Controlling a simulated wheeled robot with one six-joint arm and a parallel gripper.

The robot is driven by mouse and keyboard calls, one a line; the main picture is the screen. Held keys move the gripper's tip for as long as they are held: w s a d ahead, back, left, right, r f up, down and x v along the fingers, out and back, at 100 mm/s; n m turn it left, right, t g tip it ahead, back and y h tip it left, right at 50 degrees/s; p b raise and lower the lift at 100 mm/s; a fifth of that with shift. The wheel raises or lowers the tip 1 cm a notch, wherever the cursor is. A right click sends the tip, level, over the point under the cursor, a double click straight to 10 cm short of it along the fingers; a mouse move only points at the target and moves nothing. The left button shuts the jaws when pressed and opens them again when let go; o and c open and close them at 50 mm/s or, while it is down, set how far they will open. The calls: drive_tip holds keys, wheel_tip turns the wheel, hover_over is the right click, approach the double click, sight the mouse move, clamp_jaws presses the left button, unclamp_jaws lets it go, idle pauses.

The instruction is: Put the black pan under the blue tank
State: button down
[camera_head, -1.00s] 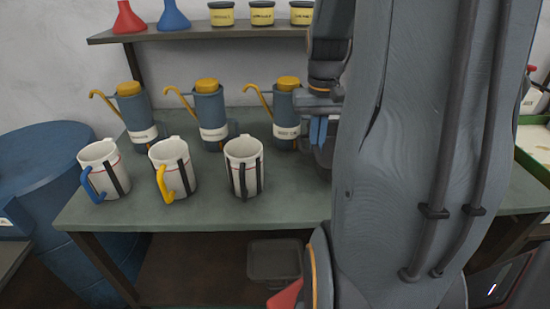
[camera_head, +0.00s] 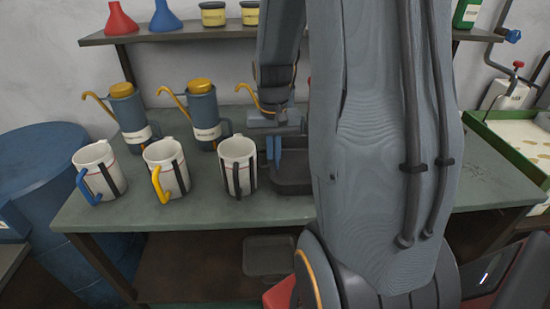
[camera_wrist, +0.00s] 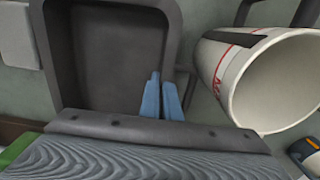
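The black pan (camera_head: 292,183) is a dark open tray at the table's middle, right of the mugs, partly hidden by my arm. In the wrist view its empty inside (camera_wrist: 105,60) fills the upper left. My gripper (camera_head: 274,150) has blue fingers at the pan's left wall. In the wrist view the fingers (camera_wrist: 162,95) are close together, one on each side of that wall, and look shut on it. Whether the pan touches the table is unclear. A large blue drum (camera_head: 50,180) stands left of the table; it is the only tank-like blue thing I see.
White mugs with blue (camera_head: 98,172), yellow (camera_head: 167,168) and black (camera_head: 238,166) handles line the table's front left. Blue spouted cans (camera_head: 205,118) stand behind. A shelf (camera_head: 180,37) hangs above. A grey pan (camera_head: 268,256) sits below the table. A green-rimmed tray (camera_head: 520,140) is at right.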

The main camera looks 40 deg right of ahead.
drive_tip(key=shift+f, duration=0.15)
drive_tip(key=c, duration=2)
unclamp_jaws()
